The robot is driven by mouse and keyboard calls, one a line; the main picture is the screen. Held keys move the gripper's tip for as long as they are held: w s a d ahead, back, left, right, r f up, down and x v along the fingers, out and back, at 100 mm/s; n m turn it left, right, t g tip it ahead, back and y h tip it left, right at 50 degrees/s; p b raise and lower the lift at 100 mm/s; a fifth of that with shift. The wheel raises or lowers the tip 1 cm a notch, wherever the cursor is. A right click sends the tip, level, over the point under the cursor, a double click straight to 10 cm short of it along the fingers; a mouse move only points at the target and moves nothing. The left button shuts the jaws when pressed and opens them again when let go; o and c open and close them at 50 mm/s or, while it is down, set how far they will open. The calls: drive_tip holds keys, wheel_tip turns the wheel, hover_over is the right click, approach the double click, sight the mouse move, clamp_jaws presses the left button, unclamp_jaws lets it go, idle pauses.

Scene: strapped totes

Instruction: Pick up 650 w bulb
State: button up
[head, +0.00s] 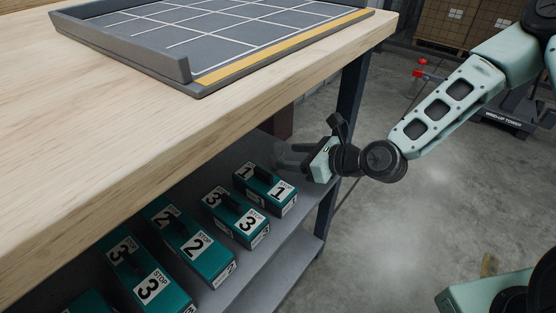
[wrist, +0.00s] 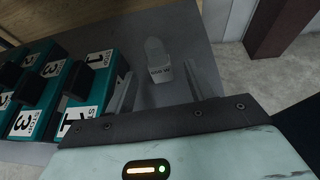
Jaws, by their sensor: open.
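The 650 w bulb (wrist: 155,49) is a small grey piece with a rounded top and a pale lettered label on its base, on the grey shelf in the wrist view. My gripper (wrist: 158,70) is open, with one finger to the left of the bulb and one to the right. Gaps show between the bulb and both fingers. In the head view my gripper (head: 290,157) reaches in over the lower shelf from the right, under the table top. The bulb cannot be made out clearly there.
Several teal numbered blocks (head: 265,190) with black handles stand in a row on the lower shelf (head: 284,268), left of my gripper. The wooden table top (head: 230,112) hangs over it, bearing a grey gridded tray (head: 125,50). A dark table leg (head: 347,110) stands close by.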

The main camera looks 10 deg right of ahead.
sight(282, 158)
drive_tip(key=b+x, duration=0.1)
drive_tip(key=x, duration=0.1)
drive_tip(key=b+x, duration=0.1)
drive_tip(key=x, duration=0.2)
drive_tip(key=shift+s+f+b, duration=0.2)
drive_tip(key=shift+f+b, duration=0.05)
drive_tip(key=shift+b, duration=0.1)
drive_tip(key=shift+w+a, duration=0.15)
drive_tip(key=shift+w, duration=0.05)
drive_tip(key=c, duration=1.1)
